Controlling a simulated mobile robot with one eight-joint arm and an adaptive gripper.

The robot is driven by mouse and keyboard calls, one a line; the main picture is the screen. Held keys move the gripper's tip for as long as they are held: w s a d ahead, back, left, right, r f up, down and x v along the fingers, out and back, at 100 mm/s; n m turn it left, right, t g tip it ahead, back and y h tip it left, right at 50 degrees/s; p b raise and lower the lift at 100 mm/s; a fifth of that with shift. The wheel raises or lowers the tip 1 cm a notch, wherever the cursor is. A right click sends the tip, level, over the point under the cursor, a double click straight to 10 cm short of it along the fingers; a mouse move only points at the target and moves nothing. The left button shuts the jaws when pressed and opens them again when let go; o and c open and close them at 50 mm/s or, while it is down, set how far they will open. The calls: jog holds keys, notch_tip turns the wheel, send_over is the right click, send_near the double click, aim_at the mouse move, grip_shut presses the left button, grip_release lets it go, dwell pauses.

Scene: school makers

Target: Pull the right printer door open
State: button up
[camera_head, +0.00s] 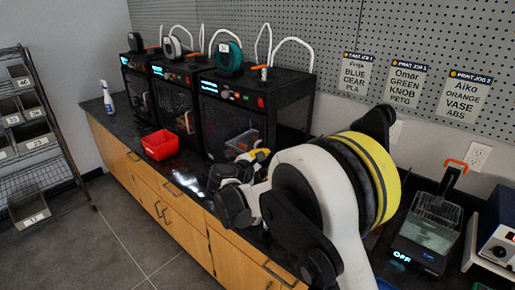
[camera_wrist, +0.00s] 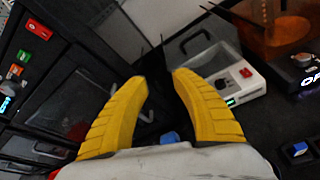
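The right printer (camera_head: 285,98) is a black box on the counter, with lit controls along its upper front. Its dark front door (camera_head: 222,118) looks shut in the head view; the lower right part is partly covered by my arm. My gripper (camera_head: 258,157) is in front of the printer's lower right. In the wrist view, the two yellow fingers of my gripper (camera_wrist: 160,82) are spread apart with nothing clearly held. The printer's front (camera_wrist: 65,85) with its dark window lies to their left. A dark shape with a pale edge shows between the fingers; I cannot tell if it is the handle.
Two more printers (camera_head: 172,95) stand to the left. A red bin (camera_head: 160,145) and a spray bottle (camera_head: 108,98) are on the counter (camera_head: 100,112). A device with a handle (camera_head: 425,240) stands at the right. A wire rack (camera_head: 35,130) is at far left, with open floor before the cabinets.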

jog(key=a+f+n+t+p, duration=0.1)
jog(key=a+f+n+t, duration=0.4)
jog(key=a, duration=0.6)
jog(key=shift+n+g, duration=0.5)
jog(key=shift+g, duration=0.2)
jog(key=b+x, duration=0.2)
jog(key=x, duration=0.9)
jog(key=shift+d, duration=0.2)
jog(key=shift+h, duration=0.3)
grip_shut()
